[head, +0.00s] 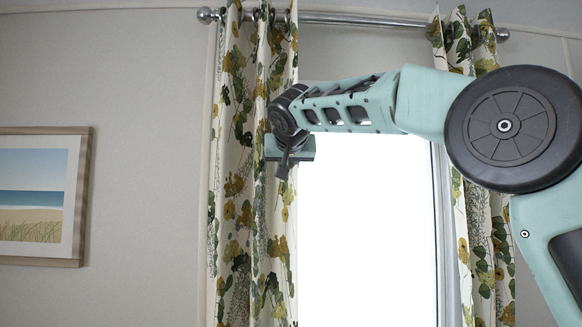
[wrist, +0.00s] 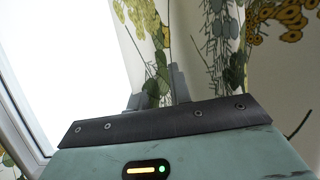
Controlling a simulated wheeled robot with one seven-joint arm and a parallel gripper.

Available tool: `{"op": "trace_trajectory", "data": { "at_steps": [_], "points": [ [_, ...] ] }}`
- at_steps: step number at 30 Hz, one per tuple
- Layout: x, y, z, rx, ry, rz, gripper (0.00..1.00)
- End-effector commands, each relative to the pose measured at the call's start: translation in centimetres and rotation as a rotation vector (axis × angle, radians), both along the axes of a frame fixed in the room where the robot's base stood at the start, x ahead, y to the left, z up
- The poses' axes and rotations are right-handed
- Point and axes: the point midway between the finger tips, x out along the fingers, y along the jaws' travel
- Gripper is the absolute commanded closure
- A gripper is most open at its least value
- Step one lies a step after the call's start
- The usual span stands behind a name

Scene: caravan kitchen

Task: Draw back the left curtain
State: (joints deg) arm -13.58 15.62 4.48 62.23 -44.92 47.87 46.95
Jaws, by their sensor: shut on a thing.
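The left curtain (head: 235,215), cream with green and yellow leaves and flowers, hangs gathered in folds at the left side of the window. My gripper (head: 283,172) is at the curtain's right part, in its upper half, and is shut on the curtain fabric. In the wrist view the fingers (wrist: 157,90) stand at the curtain (wrist: 200,50), with a fold of cloth between them. The fingertips are partly hidden by the cloth.
The bright window (head: 365,235) is uncovered between the curtains. A metal rod (head: 365,20) runs above it. The right curtain (head: 485,240) hangs at the right, partly behind my arm. A framed beach picture (head: 40,195) hangs on the left wall.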

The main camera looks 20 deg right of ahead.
Motion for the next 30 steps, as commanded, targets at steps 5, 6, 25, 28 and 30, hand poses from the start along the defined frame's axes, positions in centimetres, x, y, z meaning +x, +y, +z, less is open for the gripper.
{"op": "trace_trajectory", "data": {
  "at_steps": [5, 6, 25, 28, 30],
  "points": [
    [0.0, 0.0, 0.0, 0.001, 0.001, 0.001, 0.58],
    [0.0, 0.0, 0.0, 0.001, 0.001, 0.001, 0.58],
    [-5.7, 1.7, 2.1, 0.003, -0.004, 0.004, 0.58],
    [-7.8, 2.3, 3.0, 0.001, -0.004, 0.006, 0.58],
    [-9.3, 2.7, 3.8, 0.002, -0.005, 0.004, 0.58]
  ]
}}
